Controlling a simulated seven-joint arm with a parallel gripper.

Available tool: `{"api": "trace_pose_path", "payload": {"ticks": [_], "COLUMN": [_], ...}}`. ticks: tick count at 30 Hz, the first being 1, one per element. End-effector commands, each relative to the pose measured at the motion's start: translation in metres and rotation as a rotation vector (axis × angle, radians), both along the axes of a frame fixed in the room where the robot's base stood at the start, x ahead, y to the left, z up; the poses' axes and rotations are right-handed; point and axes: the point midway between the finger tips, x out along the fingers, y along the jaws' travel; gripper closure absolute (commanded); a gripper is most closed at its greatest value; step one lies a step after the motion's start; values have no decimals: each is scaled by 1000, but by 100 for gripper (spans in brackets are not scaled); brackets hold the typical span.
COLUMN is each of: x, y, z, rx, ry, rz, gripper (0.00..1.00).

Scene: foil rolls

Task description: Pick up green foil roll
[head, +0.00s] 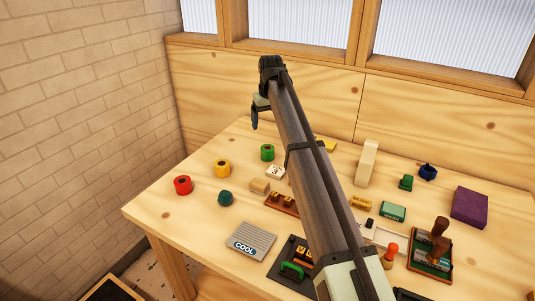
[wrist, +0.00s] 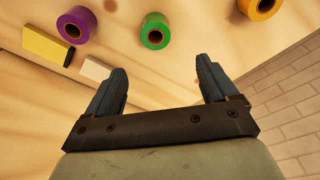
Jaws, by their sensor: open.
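The green foil roll (head: 267,152) stands upright on the table, left of my arm in the head view. In the wrist view the green foil roll (wrist: 155,31) is near the top middle, its brown core hole facing the camera. My gripper (wrist: 160,63) is open and empty, its two dark fingers spread apart below the roll in the picture, not touching it. In the head view my gripper (head: 255,115) hangs above the table's far left part, and only part of its fingers shows.
A yellow roll (head: 222,168) and a red roll (head: 183,185) stand left of the green one. A purple roll (wrist: 76,25) and a yellow block (wrist: 45,44) show in the wrist view. A brick wall (head: 90,110) bounds the left.

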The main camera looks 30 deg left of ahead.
Motion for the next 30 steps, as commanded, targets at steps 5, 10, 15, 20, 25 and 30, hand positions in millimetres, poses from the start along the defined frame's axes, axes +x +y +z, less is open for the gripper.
{"api": "trace_pose_path", "payload": {"ticks": [5, 10, 15, 20, 25, 30], "x": [5, 6, 9, 11, 12, 13], "y": [-7, -5, -1, 2, 3, 4], "z": [-5, -24, -53, -77, -86, -98], "rx": [-6, -6, -7, -6, -5, -6], "ry": [16, 14, 14, 13, 13, 13], "rz": [-25, -23, -22, -21, -21, -21], "gripper": [14, 14, 14, 14, 14, 14]}}
